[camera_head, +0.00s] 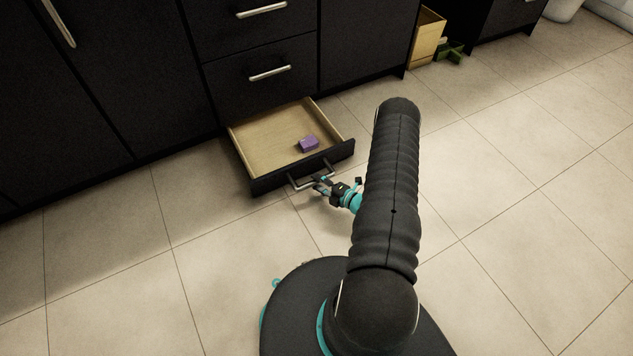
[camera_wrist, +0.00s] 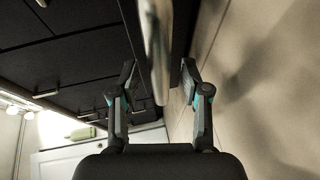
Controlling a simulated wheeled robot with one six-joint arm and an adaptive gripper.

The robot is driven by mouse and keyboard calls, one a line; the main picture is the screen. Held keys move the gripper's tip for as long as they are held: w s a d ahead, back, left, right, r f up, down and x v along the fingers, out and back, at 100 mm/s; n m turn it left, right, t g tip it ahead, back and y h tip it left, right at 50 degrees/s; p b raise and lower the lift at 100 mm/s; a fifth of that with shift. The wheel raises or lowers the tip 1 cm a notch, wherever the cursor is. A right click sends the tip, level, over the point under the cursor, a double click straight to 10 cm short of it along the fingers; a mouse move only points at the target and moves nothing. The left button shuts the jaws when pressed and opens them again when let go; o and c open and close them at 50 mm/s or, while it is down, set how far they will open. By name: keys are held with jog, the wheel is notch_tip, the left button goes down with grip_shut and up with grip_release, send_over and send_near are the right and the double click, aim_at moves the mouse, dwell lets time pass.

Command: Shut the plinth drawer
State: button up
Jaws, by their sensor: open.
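The plinth drawer (camera_head: 270,183) stands pulled out at floor level below the dark cabinet, with its pale wooden inside showing. A small purple block (camera_head: 308,143) lies in it near the front right. The drawer's metal bar handle (camera_head: 303,184) is on its dark front. My gripper (camera_head: 319,184) is just in front of the drawer front, at the handle. In the wrist view my gripper (camera_wrist: 158,75) is open, with its two fingers on either side of the handle (camera_wrist: 157,50). I cannot tell whether a finger touches the handle.
Two closed drawers with bar handles, an upper one (camera_head: 258,22) and a lower one (camera_head: 258,82), are above the plinth drawer. Tiled floor (camera_head: 510,200) is clear to the right. A wooden box (camera_head: 427,38) and a green object (camera_head: 452,51) stand at the back right.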

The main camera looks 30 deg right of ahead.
jog(key=shift+w+a+f, duration=0.1)
jog(key=shift+w+a, duration=0.2)
jog(key=shift+w, duration=0.3)
grip_shut()
